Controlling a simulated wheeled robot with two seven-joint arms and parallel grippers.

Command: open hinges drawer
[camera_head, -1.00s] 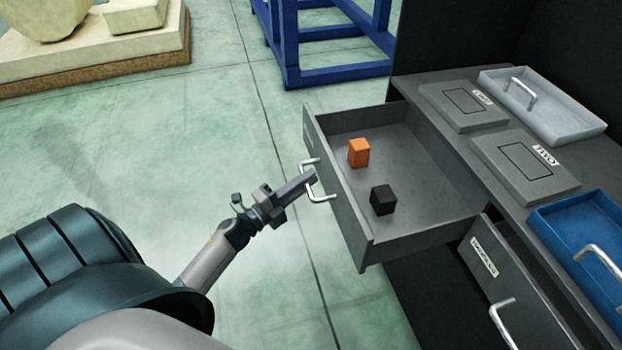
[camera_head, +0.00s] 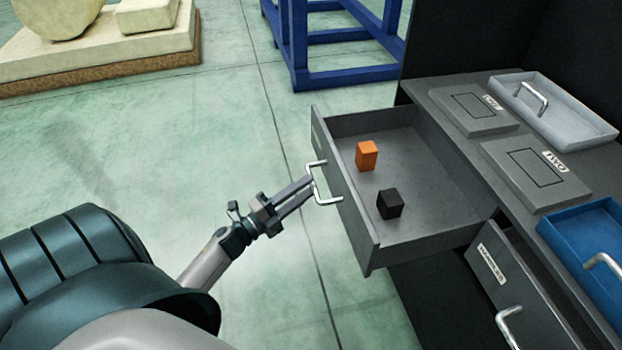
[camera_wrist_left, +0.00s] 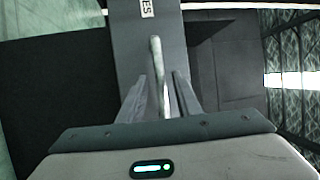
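The grey drawer (camera_head: 350,205) stands well out from the cabinet. It holds an orange block (camera_head: 367,156) and a black block (camera_head: 390,204). Its pale bar handle (camera_head: 322,188) is on the front. My left gripper (camera_head: 311,188) is at this handle, its fingers apart. In the left wrist view the handle (camera_wrist_left: 157,62) stands between the two spread fingers of the gripper (camera_wrist_left: 160,82), with a gap visible on its right side. A label ending in "ES" (camera_wrist_left: 147,8) shows on the drawer front there. My right gripper is out of view.
A second labelled drawer (camera_head: 500,270) is partly open at the lower right. The worktop holds two grey flat boxes (camera_head: 535,170), a light tray (camera_head: 560,105) and a blue tray (camera_head: 590,240). A blue frame (camera_head: 345,78) stands behind. Floor left of the drawer is clear.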

